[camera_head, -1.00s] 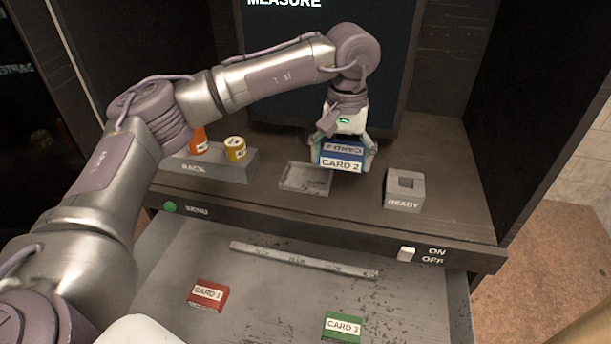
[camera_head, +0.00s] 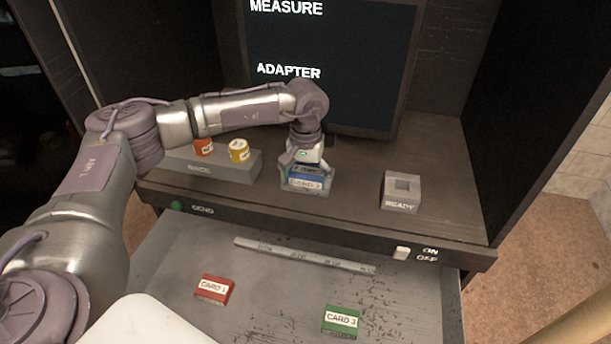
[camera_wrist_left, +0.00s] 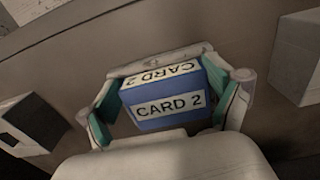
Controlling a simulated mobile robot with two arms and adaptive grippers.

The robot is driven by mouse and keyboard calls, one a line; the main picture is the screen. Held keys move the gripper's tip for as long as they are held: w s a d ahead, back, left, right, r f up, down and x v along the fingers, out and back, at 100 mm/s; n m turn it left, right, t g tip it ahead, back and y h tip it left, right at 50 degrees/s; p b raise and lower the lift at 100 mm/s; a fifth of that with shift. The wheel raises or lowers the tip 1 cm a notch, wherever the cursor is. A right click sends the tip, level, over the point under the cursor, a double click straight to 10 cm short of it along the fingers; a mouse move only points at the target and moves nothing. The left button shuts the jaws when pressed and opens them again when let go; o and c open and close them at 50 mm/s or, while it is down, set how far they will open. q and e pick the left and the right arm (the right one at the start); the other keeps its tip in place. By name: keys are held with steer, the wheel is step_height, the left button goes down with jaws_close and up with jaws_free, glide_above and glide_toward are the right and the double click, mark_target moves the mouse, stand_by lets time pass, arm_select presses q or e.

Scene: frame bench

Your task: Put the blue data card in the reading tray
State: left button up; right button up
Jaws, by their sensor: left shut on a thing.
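The blue data card (camera_head: 305,178), labelled CARD 2, is in my left gripper (camera_head: 304,172). It also shows in the left wrist view (camera_wrist_left: 166,100) between the two green finger pads, its label facing the camera. My left gripper (camera_wrist_left: 168,108) is shut on it. In the head view the card is low over the grey reading tray (camera_head: 318,191), whose front edge shows below it. The gripper and card hide most of the tray, so I cannot tell whether the card touches its floor. My right gripper is not in view.
A rack (camera_head: 215,168) with an orange cap (camera_head: 203,147) and a yellow cap (camera_head: 239,150) stands left. A READY block (camera_head: 401,192) stands right. The open drawer (camera_head: 270,290) holds a red card (camera_head: 214,289) and a green card (camera_head: 342,320). A screen (camera_head: 350,60) stands behind.

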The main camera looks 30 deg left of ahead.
mark_target(306, 179)
arm_select(q)
steer(key=shift+f, duration=0.15)
steer(key=o, duration=1)
steer(key=shift+r, duration=0.55)
step_height(306, 179, up, 11)
steer(key=b, duration=0.3)
steer(key=shift+r+b, duration=0.15)
steer(key=shift+b, duration=0.25)
